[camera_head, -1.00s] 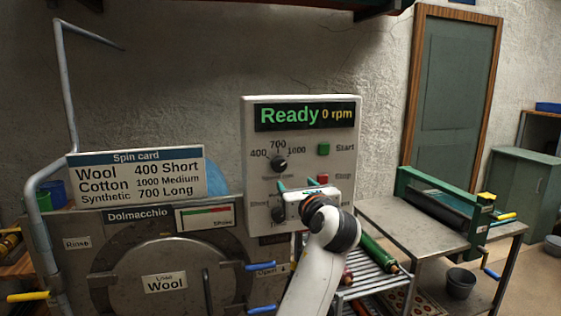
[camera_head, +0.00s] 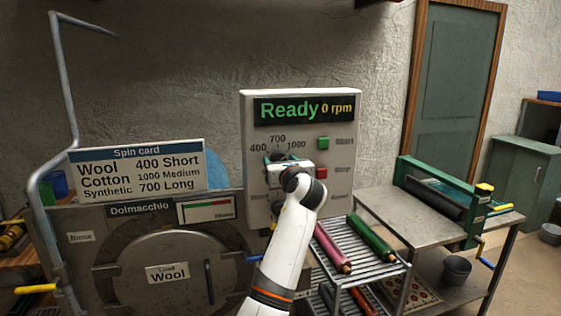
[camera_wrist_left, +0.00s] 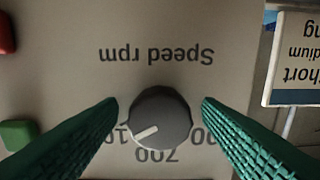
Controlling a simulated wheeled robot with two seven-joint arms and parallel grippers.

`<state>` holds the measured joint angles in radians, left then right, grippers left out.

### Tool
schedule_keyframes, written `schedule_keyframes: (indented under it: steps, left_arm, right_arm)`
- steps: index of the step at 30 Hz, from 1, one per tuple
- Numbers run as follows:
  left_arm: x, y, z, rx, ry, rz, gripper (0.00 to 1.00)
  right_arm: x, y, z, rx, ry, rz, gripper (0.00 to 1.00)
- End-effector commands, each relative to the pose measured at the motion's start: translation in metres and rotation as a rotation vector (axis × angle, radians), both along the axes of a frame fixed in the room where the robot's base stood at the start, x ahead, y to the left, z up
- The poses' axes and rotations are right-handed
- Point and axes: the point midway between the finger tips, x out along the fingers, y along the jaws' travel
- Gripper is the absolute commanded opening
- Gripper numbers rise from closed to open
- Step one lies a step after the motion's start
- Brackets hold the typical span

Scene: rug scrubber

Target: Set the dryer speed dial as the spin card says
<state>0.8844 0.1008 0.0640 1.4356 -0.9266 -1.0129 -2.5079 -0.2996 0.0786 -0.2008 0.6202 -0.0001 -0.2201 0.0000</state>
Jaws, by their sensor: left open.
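The speed dial (camera_wrist_left: 160,118) is a round grey knob under the upside-down "Speed rpm" label in the left wrist view. Its white pointer aims at the 1000 side, with 700 below it in that picture. My left gripper (camera_head: 278,159) is open in front of the dial; its green fingers (camera_wrist_left: 160,104) stand on either side of the knob with gaps. The gripper hides the dial in the head view. The spin card (camera_head: 138,170) reads Wool 400 Short, Cotton 1000 Medium, Synthetic 700 Long. The load label (camera_head: 168,273) on the dryer door reads Wool. My right gripper is out of view.
The display (camera_head: 304,110) reads Ready, 0 rpm. A green Start button (camera_head: 323,143) and a red Stop button (camera_head: 321,172) are right of the dial. A rack (camera_head: 362,258) with rollers and a metal table (camera_head: 425,218) stand to the right.

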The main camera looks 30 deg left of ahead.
Motion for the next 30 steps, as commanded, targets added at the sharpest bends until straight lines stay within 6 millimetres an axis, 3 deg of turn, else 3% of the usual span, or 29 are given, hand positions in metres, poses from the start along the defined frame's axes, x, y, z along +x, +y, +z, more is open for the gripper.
schedule_keyframes:
  steps: [5,13,30]
  left_arm:
    - [0.000,0.000,0.000,0.000,0.000,0.000,0.59]
    - [0.000,0.000,0.000,0.001,0.001,0.000,0.15]
    - [0.001,-0.001,0.001,-0.123,-0.143,-0.001,0.15]
  right_arm:
    - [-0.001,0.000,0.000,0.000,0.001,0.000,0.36]
    - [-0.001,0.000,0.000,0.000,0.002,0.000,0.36]
    - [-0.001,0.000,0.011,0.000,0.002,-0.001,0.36]
